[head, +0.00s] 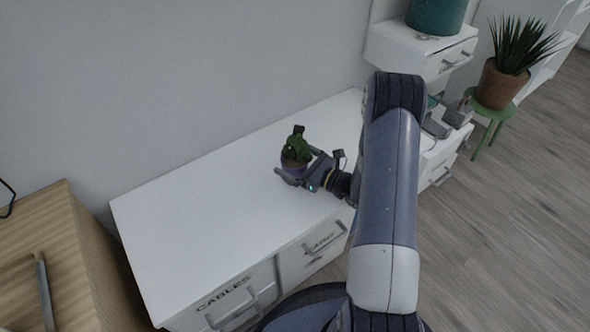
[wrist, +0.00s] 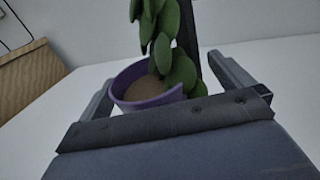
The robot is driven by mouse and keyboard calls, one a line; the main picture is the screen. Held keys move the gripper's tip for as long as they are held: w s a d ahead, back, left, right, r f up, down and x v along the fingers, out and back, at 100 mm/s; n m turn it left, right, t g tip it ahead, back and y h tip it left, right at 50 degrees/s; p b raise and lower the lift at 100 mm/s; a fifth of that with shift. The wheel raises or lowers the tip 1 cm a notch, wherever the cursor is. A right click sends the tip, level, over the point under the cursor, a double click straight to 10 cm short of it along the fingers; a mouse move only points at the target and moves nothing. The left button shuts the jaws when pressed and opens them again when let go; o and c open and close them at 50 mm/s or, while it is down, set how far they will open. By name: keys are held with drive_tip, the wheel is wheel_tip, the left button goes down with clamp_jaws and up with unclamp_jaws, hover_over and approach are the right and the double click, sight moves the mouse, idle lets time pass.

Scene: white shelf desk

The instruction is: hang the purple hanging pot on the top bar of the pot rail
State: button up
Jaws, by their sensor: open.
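The purple hanging pot (head: 288,167) holds a green leafy plant and stands upright on the white desk top. A dark upright piece, perhaps its hanger, rises behind the leaves. My gripper (head: 299,167) is low over the desk, with its open fingers on either side of the pot. In the wrist view the purple pot (wrist: 145,98) with brown soil sits between the two fingers of my gripper (wrist: 162,72), nearer the left one. I cannot tell whether either finger touches it. I cannot make out the pot rail in either view.
The white desk (head: 205,215) is clear left of the pot. A wooden cabinet (head: 95,265) stands at the left, with a thin dark wire above it. A raised shelf unit (head: 400,50) with a teal container (head: 436,14) is at the back right, near a potted plant (head: 500,85) on a green stool.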

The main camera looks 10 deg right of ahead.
sight(296, 161)
drive_tip(key=c, duration=1.3)
wheel_tip(296, 161, up, 10)
drive_tip(key=p, duration=0.3)
drive_tip(key=shift+p, duration=0.3)
